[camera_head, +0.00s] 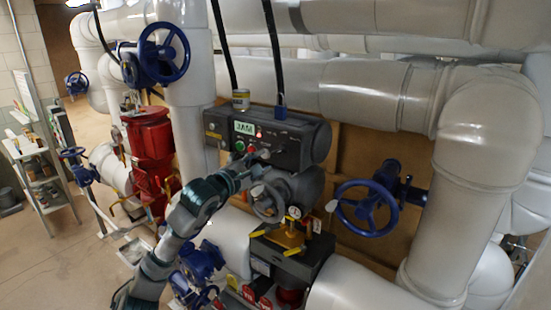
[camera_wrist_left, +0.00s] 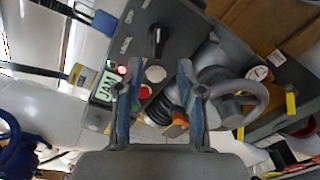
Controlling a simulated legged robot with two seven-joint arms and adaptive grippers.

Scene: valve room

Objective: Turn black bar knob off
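The black bar knob (camera_wrist_left: 157,40) sits on the grey control box's face (camera_head: 290,145). In the left wrist view it lies above my fingertips, its bar running roughly up and down the picture. Labels that seem to read LOCAL and OFF are beside it. My left gripper (camera_head: 256,166) is in front of the box's lower edge in the head view. In the left wrist view the gripper (camera_wrist_left: 155,85) is open, its two fingers apart with nothing gripped. The knob is beyond the fingertips; no contact shows. My right gripper is not in view.
A grey ring handle (camera_head: 268,203) is close below my gripper. A blue handwheel (camera_head: 366,208) stands right, with large white pipes around.

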